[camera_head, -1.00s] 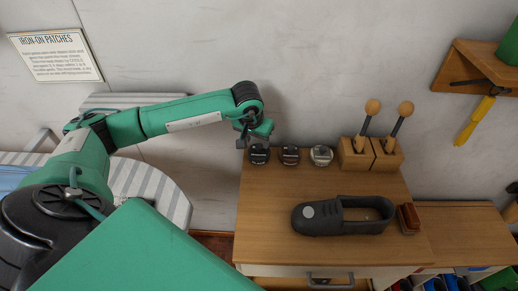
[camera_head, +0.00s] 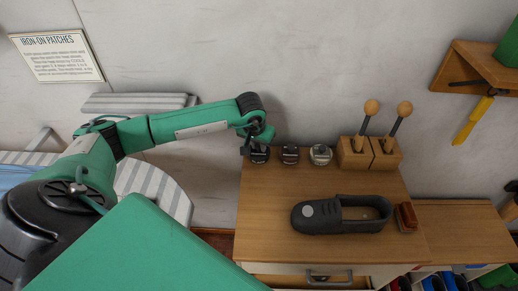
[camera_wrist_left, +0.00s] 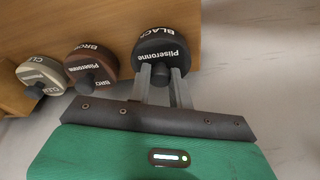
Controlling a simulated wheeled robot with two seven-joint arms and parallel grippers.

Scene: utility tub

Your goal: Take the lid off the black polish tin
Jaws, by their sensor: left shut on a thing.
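The black polish tin (camera_head: 260,157) stands at the back left corner of the wooden bench top, partly hidden by my left gripper. In the left wrist view the tin's round lid (camera_wrist_left: 153,39) shows its "BLACK" label and a dark knob (camera_wrist_left: 161,73). My left gripper (camera_wrist_left: 168,75) is shut on the knob, one finger on each side; it also shows in the head view (camera_head: 251,149). I see no clear gap between lid and tin. My right gripper is not in view.
A brown tin (camera_head: 290,155) and a clear-polish tin (camera_head: 320,154) stand in a row to the right. Wooden blocks (camera_head: 353,154) with two round-knobbed tools are beyond them. A dark shoe (camera_head: 325,222) and a brush (camera_head: 406,217) lie in front. The front left bench top is clear.

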